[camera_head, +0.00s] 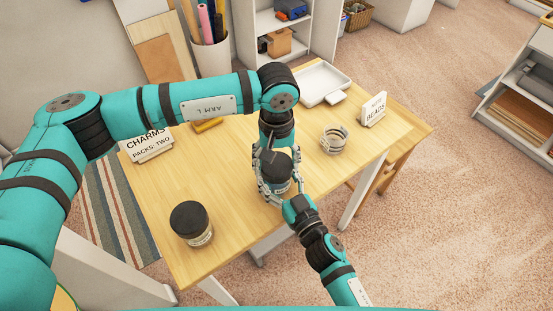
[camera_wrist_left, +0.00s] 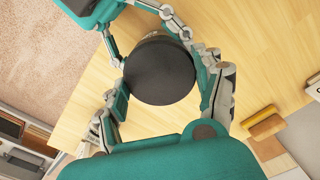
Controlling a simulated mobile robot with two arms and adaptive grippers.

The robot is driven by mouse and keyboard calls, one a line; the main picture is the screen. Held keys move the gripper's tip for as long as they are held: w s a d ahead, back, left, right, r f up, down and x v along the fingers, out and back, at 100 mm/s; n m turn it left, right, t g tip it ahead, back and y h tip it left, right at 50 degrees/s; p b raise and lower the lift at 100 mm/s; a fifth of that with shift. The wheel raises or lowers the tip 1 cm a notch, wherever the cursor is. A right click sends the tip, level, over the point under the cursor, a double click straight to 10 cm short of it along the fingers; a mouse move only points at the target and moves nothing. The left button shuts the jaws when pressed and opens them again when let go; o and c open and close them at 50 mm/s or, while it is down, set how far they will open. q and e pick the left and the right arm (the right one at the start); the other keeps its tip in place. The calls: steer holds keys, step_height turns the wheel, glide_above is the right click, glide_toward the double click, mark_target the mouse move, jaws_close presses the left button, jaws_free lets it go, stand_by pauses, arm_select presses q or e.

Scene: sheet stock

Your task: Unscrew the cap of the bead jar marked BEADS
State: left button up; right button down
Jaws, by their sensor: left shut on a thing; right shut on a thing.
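A jar with a black cap (camera_head: 276,166) stands on the wooden table, between both my grippers. Its label is mostly hidden by the fingers, so I cannot read its marking. My left gripper (camera_head: 274,172) reaches down from above and is shut on the cap, which also shows as a dark disc in the left wrist view (camera_wrist_left: 160,72). My right gripper (camera_head: 279,190) comes from the front right and is shut around the jar's body, lower down. A second black-capped jar (camera_head: 191,221) stands upright at the table's front left, with its label too small to read.
A sign reading BEADS (camera_head: 373,109) stands at the right, near a small round banded container (camera_head: 334,140). A white tray (camera_head: 322,84) lies at the back. A CHARMS sign (camera_head: 149,146) and a yellow block (camera_head: 207,125) are at the left. The front middle of the table is clear.

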arm_select(q)
steer(key=n, duration=0.4)
steer(key=shift+n, duration=0.4)
steer(key=n, duration=0.4)
steer(key=shift+n, duration=0.3)
steer(key=n, duration=0.4)
steer(key=shift+n, duration=0.3)
steer(key=n, duration=1.3)
steer(key=shift+n, duration=0.4)
steer(key=n, duration=0.8)
steer(key=shift+r, duration=0.1)
